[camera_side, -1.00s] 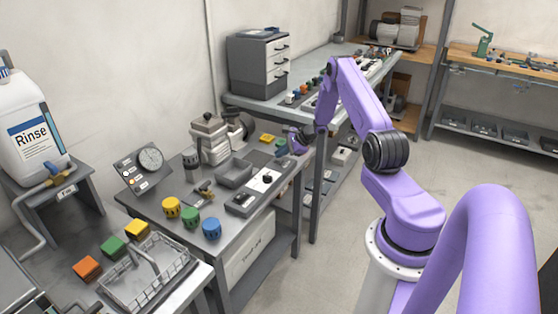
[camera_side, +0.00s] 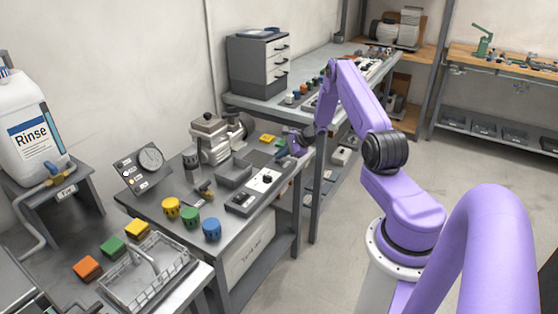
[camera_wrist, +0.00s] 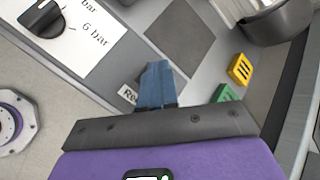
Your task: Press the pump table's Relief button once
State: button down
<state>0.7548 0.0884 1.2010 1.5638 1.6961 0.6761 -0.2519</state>
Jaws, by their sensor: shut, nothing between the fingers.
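My gripper (camera_wrist: 157,70) is shut and empty, its blue-grey fingertips together over the front edge of the pump table. In the side view my gripper (camera_side: 289,152) is at the table's far right corner. A white label starting "Re" (camera_wrist: 128,95) shows just left of the fingers; the rest of it is hidden. I see no button clearly beside that label; the fingers cover that spot, and I cannot tell whether they touch anything. The pump table (camera_side: 160,208) also holds a white panel with a black knob (camera_wrist: 43,17) marked "6 bar".
A yellow block (camera_wrist: 240,69) and a green block (camera_wrist: 225,94) lie right of the fingers. A dark grey square (camera_wrist: 180,28) lies beyond them. The pump (camera_side: 212,140) and a grey tray (camera_side: 234,173) stand farther left in the side view. Coloured caps (camera_side: 190,217) line the near end.

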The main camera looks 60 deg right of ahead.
aim_at(281, 160)
dwell(0.6)
jog(key=shift+r, duration=0.8)
jog(key=shift+r, duration=2.5)
